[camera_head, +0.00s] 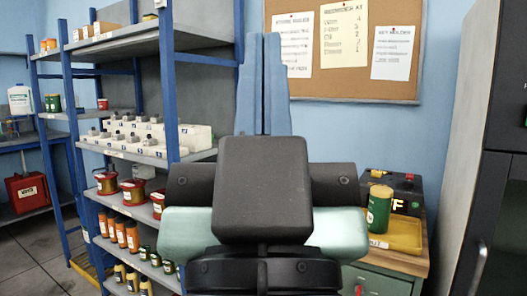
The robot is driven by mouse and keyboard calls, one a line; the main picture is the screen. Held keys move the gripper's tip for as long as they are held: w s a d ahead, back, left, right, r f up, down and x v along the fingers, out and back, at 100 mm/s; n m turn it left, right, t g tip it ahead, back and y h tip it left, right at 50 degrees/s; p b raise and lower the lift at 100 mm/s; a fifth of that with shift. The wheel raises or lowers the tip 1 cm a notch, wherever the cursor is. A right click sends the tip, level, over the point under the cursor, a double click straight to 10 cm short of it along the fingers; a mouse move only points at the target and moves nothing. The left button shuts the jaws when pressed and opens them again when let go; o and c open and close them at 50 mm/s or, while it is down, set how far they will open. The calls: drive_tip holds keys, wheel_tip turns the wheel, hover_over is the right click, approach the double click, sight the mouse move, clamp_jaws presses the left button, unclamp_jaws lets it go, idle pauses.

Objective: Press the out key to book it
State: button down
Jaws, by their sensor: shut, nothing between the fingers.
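A dark box-shaped device (407,188) stands on the bench at the right, with lit orange characters partly hidden by a green can (379,209) with a yellowish lid. The can stands at a yellow tray (405,236) in front of the device. A small white label (378,243) at the tray's front is partly cut off by my arm; its visible letters look like the end of "OUT". I cannot make out a separate out key. My gripper (263,40) appears as two blue fingers pointing up, shut and empty, above my dark arm links. It is left of the device and apart from it.
Blue-framed shelving (168,85) at the left holds red-brown spools (132,191), orange bottles (121,235) and white racks. A cork board (346,90) with papers hangs behind. A dark cabinet (490,190) stands close on the right. My arm hides the middle.

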wheel_tip(320, 180, up, 24)
drive_tip(key=p, duration=2.1)
